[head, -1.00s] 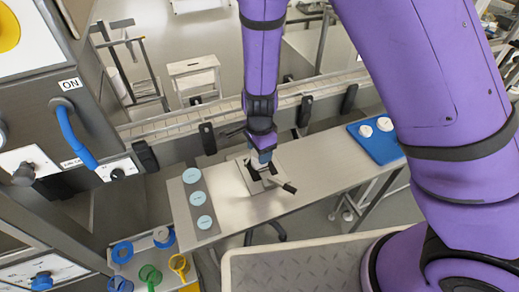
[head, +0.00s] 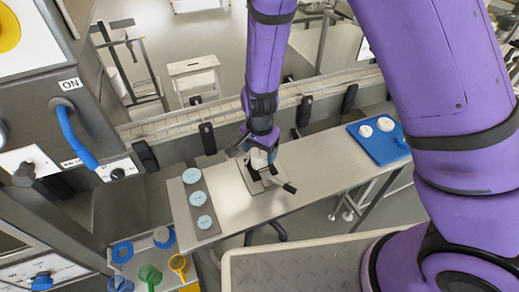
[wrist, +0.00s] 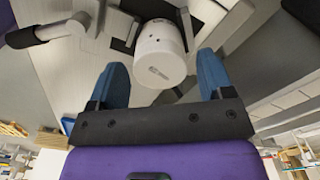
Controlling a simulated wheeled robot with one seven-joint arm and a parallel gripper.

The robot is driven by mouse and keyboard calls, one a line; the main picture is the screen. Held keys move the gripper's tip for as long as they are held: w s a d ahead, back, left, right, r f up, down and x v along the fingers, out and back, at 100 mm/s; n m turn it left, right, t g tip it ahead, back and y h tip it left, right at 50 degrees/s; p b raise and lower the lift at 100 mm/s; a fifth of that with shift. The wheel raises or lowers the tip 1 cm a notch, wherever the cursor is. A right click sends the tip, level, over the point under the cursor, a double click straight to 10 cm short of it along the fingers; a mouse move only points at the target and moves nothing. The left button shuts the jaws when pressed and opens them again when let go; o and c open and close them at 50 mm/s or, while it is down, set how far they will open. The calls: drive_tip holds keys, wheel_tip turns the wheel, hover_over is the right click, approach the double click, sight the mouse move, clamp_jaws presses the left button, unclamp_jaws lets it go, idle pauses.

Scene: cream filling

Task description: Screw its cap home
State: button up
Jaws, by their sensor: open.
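A white round jar (head: 260,160) stands in a clamp fixture on the steel table. In the wrist view the white jar (wrist: 160,54) shows just beyond my fingertips, roughly between them. I cannot tell the cap's seam or how tightly the cap sits. My gripper (head: 258,147) is right above the jar; in the wrist view its two blue fingers (wrist: 162,76) are spread and hold nothing. The clamp lever (head: 288,187) with a dark handle sticks out toward the front right; it also shows in the wrist view (wrist: 58,31).
A grey strip (head: 183,210) with three pale blue discs lies on the table's left. A blue tray (head: 395,154) with two white round items sits at the right end. A conveyor (head: 285,103) runs behind the table. Bare steel lies right of the fixture (head: 247,184).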

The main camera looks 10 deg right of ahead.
drive_tip(key=n, duration=0.5)
drive_tip(key=shift+n, duration=0.3)
drive_tip(key=n, duration=0.5)
drive_tip(key=shift+n, duration=0.4)
